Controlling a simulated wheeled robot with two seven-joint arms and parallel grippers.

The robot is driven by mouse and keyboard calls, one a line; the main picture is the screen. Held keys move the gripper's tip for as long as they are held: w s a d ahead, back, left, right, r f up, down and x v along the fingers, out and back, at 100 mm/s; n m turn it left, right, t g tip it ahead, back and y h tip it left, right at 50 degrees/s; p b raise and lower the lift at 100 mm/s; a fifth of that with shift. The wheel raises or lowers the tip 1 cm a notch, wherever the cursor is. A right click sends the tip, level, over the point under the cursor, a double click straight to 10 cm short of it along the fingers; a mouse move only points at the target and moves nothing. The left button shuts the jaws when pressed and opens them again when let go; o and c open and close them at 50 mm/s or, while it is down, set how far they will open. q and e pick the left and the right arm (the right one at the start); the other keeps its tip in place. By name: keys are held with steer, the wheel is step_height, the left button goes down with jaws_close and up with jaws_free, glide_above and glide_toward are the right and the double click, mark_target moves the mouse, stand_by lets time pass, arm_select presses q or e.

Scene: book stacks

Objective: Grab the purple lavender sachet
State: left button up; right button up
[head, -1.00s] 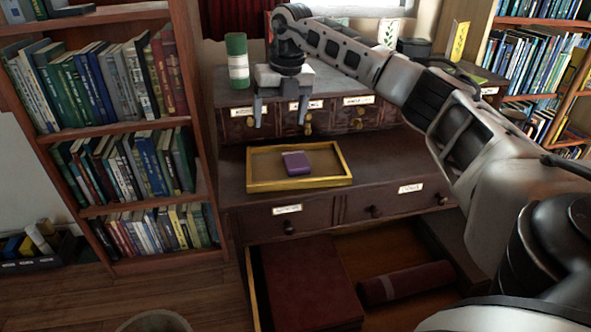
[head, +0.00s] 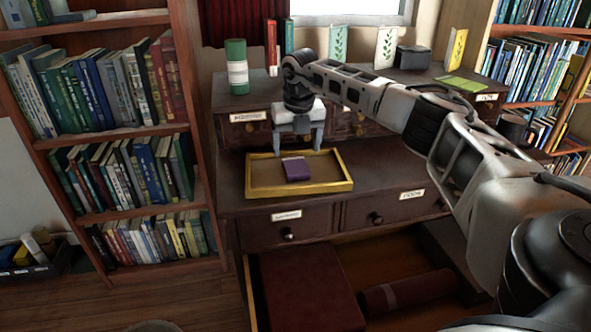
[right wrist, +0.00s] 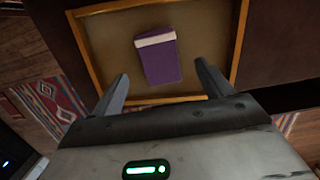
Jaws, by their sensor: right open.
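The purple lavender sachet (head: 297,169) lies in a shallow yellow-rimmed tray (head: 342,186) on the dark wooden cabinet. In the right wrist view the sachet (right wrist: 160,62) has a pale band across one end and lies inside the tray (right wrist: 240,40), beyond my fingertips. My right gripper (head: 298,151) is open and empty, pointing down above the back part of the tray. In the right wrist view its two fingers (right wrist: 162,82) stand apart, with the sachet ahead of the gap between them. My left gripper is not in view.
A green and white cylinder (head: 237,68) stands on the cabinet top, left of my right arm. Cards and a dark box (head: 412,57) stand at the back right. Below, an open drawer holds a dark red box (head: 308,285) and a dark red roll (head: 408,290). Bookshelves flank the cabinet.

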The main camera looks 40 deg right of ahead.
mark_target(296, 165)
steer(key=f+b, duration=0.1)
steer(key=f, duration=0.3)
steer(key=shift+w+f, duration=0.15)
steer(key=shift+w, duration=0.05)
steer(key=shift+w+d+f, duration=0.1)
steer(key=shift+f, duration=0.35)
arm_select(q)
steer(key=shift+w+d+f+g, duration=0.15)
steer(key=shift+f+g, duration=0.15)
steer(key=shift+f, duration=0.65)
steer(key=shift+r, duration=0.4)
arm_select(e)
steer(key=shift+f, duration=0.2)
steer(key=c, duration=1.1)
